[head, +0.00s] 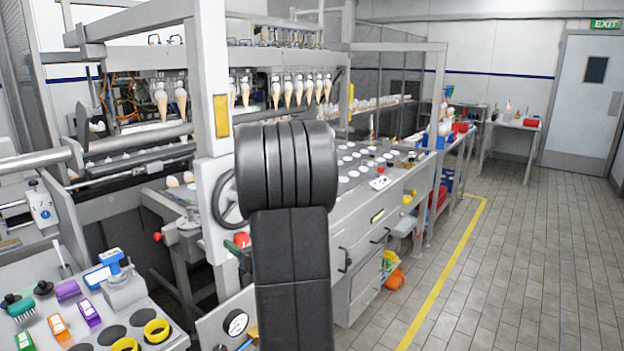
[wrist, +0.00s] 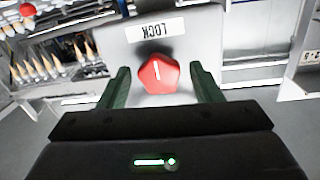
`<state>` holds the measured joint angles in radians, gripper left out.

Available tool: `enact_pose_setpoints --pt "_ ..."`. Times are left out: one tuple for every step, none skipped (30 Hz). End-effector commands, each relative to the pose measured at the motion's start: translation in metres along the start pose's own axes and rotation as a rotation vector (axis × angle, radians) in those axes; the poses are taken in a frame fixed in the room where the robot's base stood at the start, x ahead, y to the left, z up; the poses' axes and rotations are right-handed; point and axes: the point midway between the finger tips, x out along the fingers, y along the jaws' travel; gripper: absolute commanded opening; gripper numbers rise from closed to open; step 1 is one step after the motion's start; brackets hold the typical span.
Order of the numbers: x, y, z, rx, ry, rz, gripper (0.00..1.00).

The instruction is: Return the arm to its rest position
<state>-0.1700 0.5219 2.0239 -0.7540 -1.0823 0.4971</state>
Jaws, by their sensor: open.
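My arm (head: 288,240) stands up in the middle of the head view as black links with a ribbed joint on top. In the wrist view my gripper (wrist: 162,85) shows two dark green fingers spread apart. A red knob (wrist: 159,74) with a white line on it appears between the fingers, and nothing shows gripped. It is on a grey panel under a white label reading LOCK (wrist: 155,29), which is upside down in this view.
A cone machine (head: 270,60) with hanging cones stands behind my arm. A grey tool shelf (head: 60,275) with colored blocks and yellow rings is at the lower left. A handwheel (head: 224,200) is close to my arm's left side. The tiled floor (head: 530,270) at right is clear.

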Motion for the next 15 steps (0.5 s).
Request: enact_pose_setpoints --pt "-0.001 0.000 0.002 -0.035 0.004 0.002 0.59" --pt "-0.001 0.000 0.002 -0.059 0.006 0.002 0.59" --pt "-0.001 0.000 0.002 -0.090 0.009 0.003 0.59" --pt "-0.001 0.000 0.002 -0.113 0.011 0.003 0.59" --pt "-0.001 0.000 0.002 -0.137 0.013 0.004 0.59" --pt "-0.001 0.000 0.001 -0.167 0.016 0.004 0.59" --pt "-0.001 0.000 0.001 -0.189 0.018 0.005 0.59" --pt "-0.001 0.000 0.001 -0.211 0.021 0.005 0.59" --pt "-0.001 0.000 0.001 -0.241 0.023 0.005 0.59" --pt "-0.001 0.000 0.001 -0.263 0.025 0.006 0.59" --pt "-0.001 0.000 0.001 -0.286 0.027 0.006 0.59" --pt "-0.010 0.001 0.003 -0.292 0.028 0.010 0.59" --pt "-0.017 0.002 0.003 -0.291 0.027 0.012 0.59" --pt "-0.023 0.002 0.003 -0.290 0.027 0.011 0.59" --pt "-0.031 0.002 0.003 -0.291 0.029 0.012 0.59"
